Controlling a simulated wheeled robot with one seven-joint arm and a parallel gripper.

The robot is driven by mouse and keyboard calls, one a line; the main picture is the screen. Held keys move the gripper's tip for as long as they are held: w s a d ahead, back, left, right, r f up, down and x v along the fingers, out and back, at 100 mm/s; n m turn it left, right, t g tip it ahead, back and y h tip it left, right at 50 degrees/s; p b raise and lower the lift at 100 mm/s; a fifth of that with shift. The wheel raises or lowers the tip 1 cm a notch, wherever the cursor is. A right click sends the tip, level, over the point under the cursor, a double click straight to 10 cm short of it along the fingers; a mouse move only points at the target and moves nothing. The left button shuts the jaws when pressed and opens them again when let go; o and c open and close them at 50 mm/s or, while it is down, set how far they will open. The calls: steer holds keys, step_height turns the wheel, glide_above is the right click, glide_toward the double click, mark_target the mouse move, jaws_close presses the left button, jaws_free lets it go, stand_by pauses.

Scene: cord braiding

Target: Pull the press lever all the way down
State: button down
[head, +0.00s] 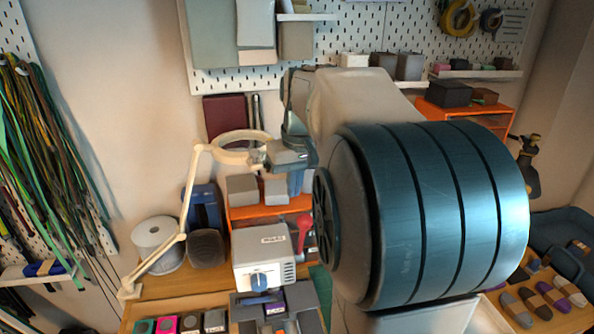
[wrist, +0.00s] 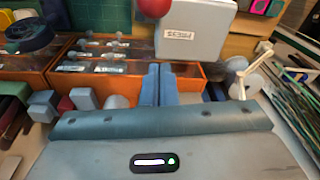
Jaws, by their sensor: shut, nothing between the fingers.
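The press is a pale grey-white box (head: 263,257) with a small label and a blue knob on its front, standing on the wooden bench. In the wrist view its housing (wrist: 195,32) is at the top, right of the middle. The lever shows as a red part (head: 303,228) at the right of the press. In the wrist view a round red lever knob (wrist: 155,7) is cut by the top edge. My gripper (wrist: 160,72) has its blue fingers together, empty and apart from the knob. In the head view its fingers (head: 295,184) point down, above and behind the press; my arm hides part of the area.
An orange shelf unit with drawers (wrist: 91,52) and grey blocks (head: 242,189) stand close to my gripper. A cream jointed lamp with a ring (head: 183,238) and a white spool (head: 158,242) are at the left. Hanging cords (head: 48,130) line the left wall.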

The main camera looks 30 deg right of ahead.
steer(key=s+f, duration=0.2)
steer(key=f, duration=0.1)
steer(key=shift+s+a+p, duration=0.2)
steer(key=shift+s+p, duration=0.15)
steer(key=shift+p, duration=0.05)
steer(key=shift+s, duration=0.3)
